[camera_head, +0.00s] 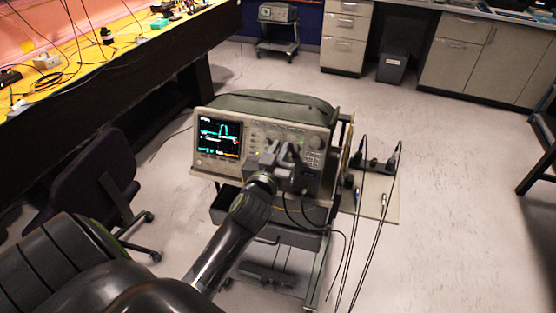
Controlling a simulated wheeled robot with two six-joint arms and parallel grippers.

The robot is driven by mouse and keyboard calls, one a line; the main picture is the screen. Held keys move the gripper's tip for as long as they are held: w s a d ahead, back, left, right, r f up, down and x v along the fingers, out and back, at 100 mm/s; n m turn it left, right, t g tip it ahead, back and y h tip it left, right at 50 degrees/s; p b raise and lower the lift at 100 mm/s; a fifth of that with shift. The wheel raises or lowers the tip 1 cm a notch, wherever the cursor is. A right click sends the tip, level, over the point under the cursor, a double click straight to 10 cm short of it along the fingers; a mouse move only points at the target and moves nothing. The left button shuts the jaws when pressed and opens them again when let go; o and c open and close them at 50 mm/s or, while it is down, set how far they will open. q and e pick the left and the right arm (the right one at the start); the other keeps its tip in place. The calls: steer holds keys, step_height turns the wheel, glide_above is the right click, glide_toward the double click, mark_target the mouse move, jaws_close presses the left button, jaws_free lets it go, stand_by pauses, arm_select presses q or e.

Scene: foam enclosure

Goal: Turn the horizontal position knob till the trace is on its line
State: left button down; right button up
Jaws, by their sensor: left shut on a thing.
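The oscilloscope (263,112) stands on a wheeled cart, its front panel facing me. Its lit screen (219,138) at the panel's left shows a cyan trace with a raised pulse right of the screen's middle. The line for the trace is too small to make out. My left gripper (284,151) is at the upper right-middle of the panel, shut on a small knob there. The fingers hide the knob, which appears to be the horizontal position knob. My right gripper is not in view.
Probes and thin cables (370,215) hang at the cart's right side, beside a side shelf (376,197). A dark chair (88,190) stands left of the cart, below a cluttered yellow bench (95,50). The floor right of the cart is clear.

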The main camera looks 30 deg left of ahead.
arm_select(q)
steer(key=shift+d+f+n+g+y+b, duration=0.15)
steer(key=shift+n+y+b, duration=0.3)
steer(key=shift+n, duration=0.5)
steer(key=shift+a+n+g+y+b, duration=0.1)
steer(key=shift+n+g+y+b, duration=0.15)
steer(key=shift+n+b, duration=0.5)
steer(key=shift+n, duration=0.3)
steer(key=c, duration=1.5)
jaws_free()
steer(key=shift+o, duration=0.2)
steer(key=shift+r, duration=0.2)
